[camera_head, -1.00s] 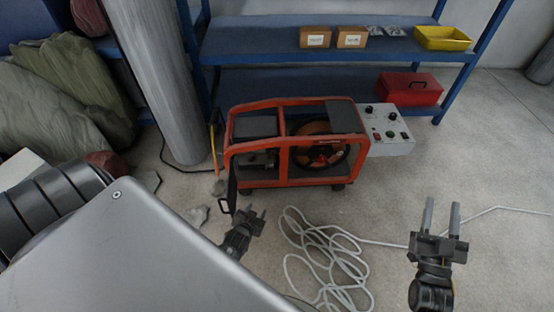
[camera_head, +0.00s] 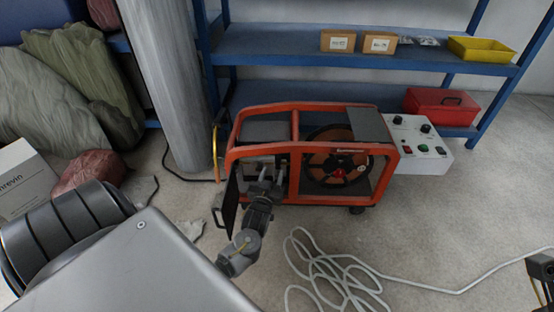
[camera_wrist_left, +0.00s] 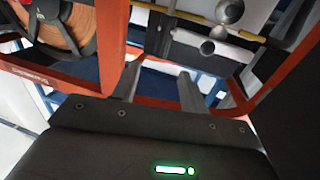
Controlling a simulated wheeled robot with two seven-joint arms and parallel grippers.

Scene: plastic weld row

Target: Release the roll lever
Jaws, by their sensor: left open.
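The orange-framed welding machine (camera_head: 310,148) stands on the floor in front of the shelf. My left gripper (camera_head: 268,173) reaches into the left opening of its frame, fingers pointing inward, open and empty. In the left wrist view, my open fingers (camera_wrist_left: 160,76) are below a metal bar and a yellow-tipped rod (camera_wrist_left: 238,34). Bright metal ball knobs (camera_wrist_left: 229,11) sit there, up and right of the fingers and apart from them. I cannot tell for sure which part is the roll lever. My right gripper (camera_head: 542,278) is only partly in view at the right edge.
An orange-brown spool (camera_head: 336,165) sits in the machine's right half; a control box (camera_head: 416,145) is on its right side. An open dark door panel (camera_head: 231,203) stands at its left front. A white cable (camera_head: 330,272) lies coiled on the floor.

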